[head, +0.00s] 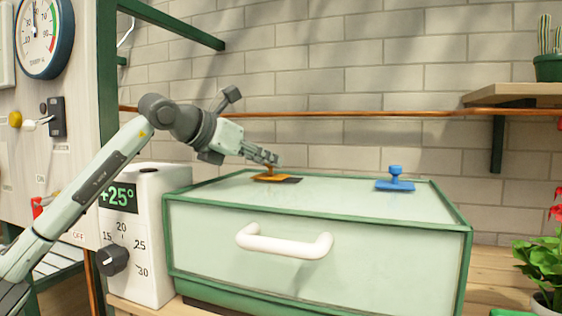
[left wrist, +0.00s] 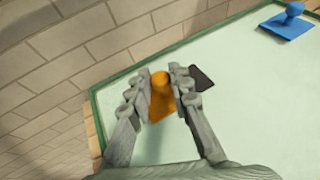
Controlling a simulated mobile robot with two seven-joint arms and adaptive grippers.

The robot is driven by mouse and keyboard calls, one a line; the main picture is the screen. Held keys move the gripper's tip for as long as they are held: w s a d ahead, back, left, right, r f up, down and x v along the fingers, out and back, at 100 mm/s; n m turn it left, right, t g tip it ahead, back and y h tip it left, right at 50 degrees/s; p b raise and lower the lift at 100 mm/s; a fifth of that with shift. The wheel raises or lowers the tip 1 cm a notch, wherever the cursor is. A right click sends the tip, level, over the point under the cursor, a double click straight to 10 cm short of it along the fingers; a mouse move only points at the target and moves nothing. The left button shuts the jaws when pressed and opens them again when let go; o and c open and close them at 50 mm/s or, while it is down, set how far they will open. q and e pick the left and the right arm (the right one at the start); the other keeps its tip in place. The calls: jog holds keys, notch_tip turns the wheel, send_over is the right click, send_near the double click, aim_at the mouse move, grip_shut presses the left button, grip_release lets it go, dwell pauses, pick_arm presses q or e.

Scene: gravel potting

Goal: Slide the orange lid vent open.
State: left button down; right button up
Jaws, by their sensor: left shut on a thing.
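The orange lid vent (head: 270,177) lies on the pale lid (head: 330,193) of a green-edged box, towards its left back. A dark patch (head: 291,180) shows at its right side; it also shows in the left wrist view (left wrist: 203,78). My left gripper (head: 271,164) is over the vent, its fingers shut on the vent's knob. In the left wrist view the orange vent (left wrist: 162,98) stands between the two fingertips (left wrist: 163,84). The fingers hide part of the knob. My right gripper is not in view.
A blue vent (head: 395,181) with a knob sits on the right part of the lid. A white handle (head: 284,241) is on the box front. A white thermostat (head: 139,232) reading +25° stands at the left. A potted plant (head: 541,262) is at the right.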

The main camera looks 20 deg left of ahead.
pick_arm(q)
jog(key=shift+a, duration=1.25)
jog(key=shift+w, duration=0.1)
jog(key=c, duration=1.4)
grip_release()
jog(key=shift+a, duration=0.15)
jog(key=shift+o, duration=0.2)
jog(key=v, duration=1.2)
jog(key=shift+f, duration=0.1)
